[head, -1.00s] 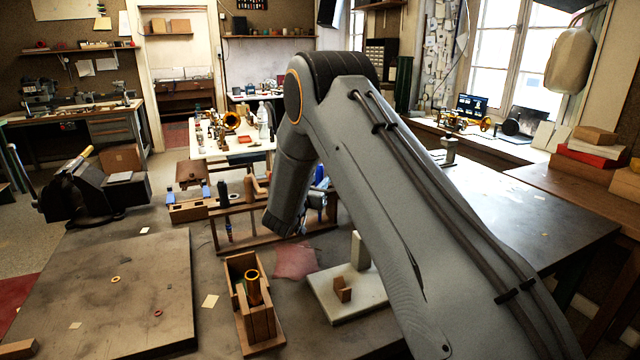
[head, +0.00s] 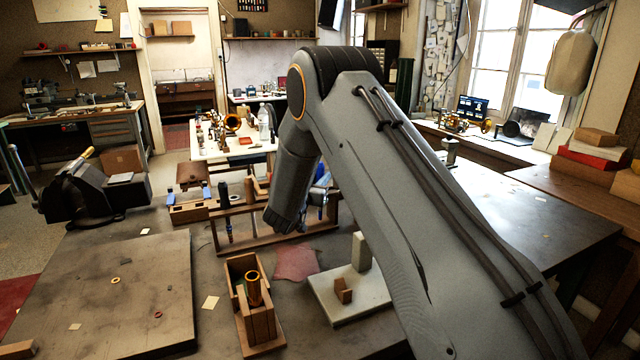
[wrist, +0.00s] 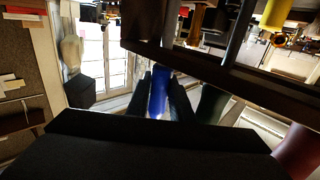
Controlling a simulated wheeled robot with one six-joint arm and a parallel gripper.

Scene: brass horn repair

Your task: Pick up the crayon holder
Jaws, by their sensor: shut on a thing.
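My gripper (wrist: 163,95) is shut on a blue, rod-like thing, which I take to be the crayon holder (wrist: 158,96). In the wrist view it stands between the two dark fingers, close to a rail of the wooden rack (wrist: 205,68). I cannot tell whether it touches the rail. In the head view my arm hides most of the gripper. A bit of blue (head: 322,181) shows just right of my forearm, above the wooden rack (head: 262,240).
A wooden box with a brass tube (head: 254,290) stands in front of the rack. A pale block stand (head: 345,302) and a reddish cloth (head: 296,262) lie near it. A flat dark board (head: 120,300) covers the left of the bench.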

